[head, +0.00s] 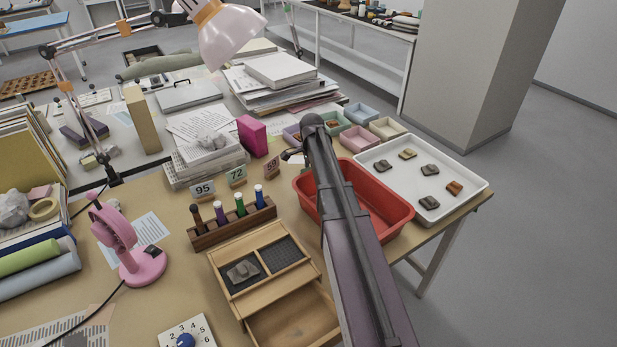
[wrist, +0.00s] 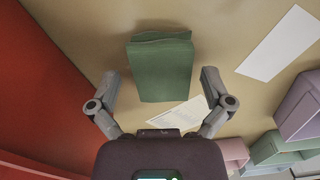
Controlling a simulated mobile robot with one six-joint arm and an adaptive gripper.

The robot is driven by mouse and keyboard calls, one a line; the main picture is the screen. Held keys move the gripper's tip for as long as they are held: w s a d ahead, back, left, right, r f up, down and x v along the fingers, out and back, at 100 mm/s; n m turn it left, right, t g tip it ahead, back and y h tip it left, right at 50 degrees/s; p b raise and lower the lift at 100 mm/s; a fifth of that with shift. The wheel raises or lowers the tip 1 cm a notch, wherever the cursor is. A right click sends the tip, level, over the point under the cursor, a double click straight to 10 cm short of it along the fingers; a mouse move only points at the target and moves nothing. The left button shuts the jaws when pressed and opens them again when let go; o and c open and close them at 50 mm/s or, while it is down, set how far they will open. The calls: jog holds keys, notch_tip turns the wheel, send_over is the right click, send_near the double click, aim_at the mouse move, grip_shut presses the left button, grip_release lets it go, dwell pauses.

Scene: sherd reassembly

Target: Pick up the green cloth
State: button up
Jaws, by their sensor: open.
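The green cloth (wrist: 162,68) shows in the wrist view as a folded, roughly square pad lying on the tan tabletop. My gripper (wrist: 159,80) is open, with one finger on each side of the cloth's lower part as seen in that view. I see no grip on the cloth, and the remaining height above it is hard to judge. In the head view I cannot make out the cloth; my arm covers part of the table between the pink box and the red bin.
The red bin (head: 382,206) stands close by and fills the wrist view's left side. Pastel boxes (head: 359,139) stand behind it, and a white tray (head: 460,207) with several sherds is to its right. A pink box (head: 252,136) and number cards (head: 237,175) stand to the left.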

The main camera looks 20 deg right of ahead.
dwell(0.3)
jog(key=c, duration=1)
jog(key=shift+r, duration=0.15)
notch_tip(320, 180, up, 10)
jog(key=p, duration=1)
